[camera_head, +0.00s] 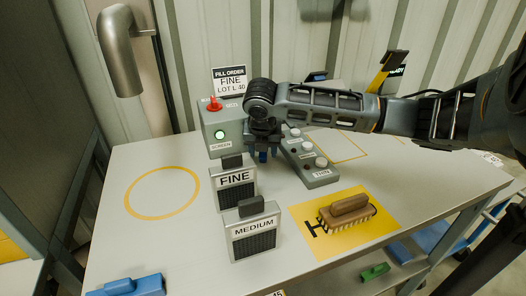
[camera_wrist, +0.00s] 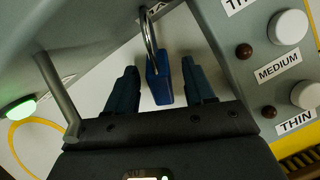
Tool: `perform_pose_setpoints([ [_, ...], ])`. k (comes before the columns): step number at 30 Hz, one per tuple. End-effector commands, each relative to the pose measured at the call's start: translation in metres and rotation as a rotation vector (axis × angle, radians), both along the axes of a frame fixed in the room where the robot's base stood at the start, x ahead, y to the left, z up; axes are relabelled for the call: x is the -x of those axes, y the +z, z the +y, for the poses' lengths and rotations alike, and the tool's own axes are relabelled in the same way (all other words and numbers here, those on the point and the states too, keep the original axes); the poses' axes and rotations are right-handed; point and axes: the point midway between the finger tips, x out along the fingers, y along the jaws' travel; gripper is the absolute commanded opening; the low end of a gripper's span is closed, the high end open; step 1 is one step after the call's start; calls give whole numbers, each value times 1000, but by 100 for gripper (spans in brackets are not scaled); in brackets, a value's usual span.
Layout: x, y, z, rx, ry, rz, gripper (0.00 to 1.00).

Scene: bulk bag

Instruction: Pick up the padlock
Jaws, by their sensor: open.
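The padlock (camera_wrist: 161,82) has a blue body and a silver shackle, and it shows in the wrist view between my two dark fingers. Its shackle reaches up past the label edge near the top of the picture; I cannot tell whether it is hooked on anything. My gripper (camera_wrist: 161,88) is open, with one finger on each side of the padlock and a visible gap to each. In the head view my gripper (camera_head: 264,150) points down beside the grey screen box (camera_head: 216,128). There the padlock is mostly hidden by the gripper.
A grey panel with knobs (camera_head: 313,167) stands right of my gripper. The FINE block (camera_head: 234,189) and MEDIUM block (camera_head: 252,238) stand in front. A brown brush (camera_head: 347,211) lies on a yellow mat (camera_head: 303,212). The table's left side (camera_head: 160,194) is clear, with a yellow ring.

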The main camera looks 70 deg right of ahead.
Motion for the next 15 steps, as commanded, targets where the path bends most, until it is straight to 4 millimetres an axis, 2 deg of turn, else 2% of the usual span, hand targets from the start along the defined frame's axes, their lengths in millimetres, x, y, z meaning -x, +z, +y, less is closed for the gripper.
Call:
perform_pose_setpoints([
  [4,0,0,0,0,0,0,51],
  [15,0,0,0,0,0,0,16],
])
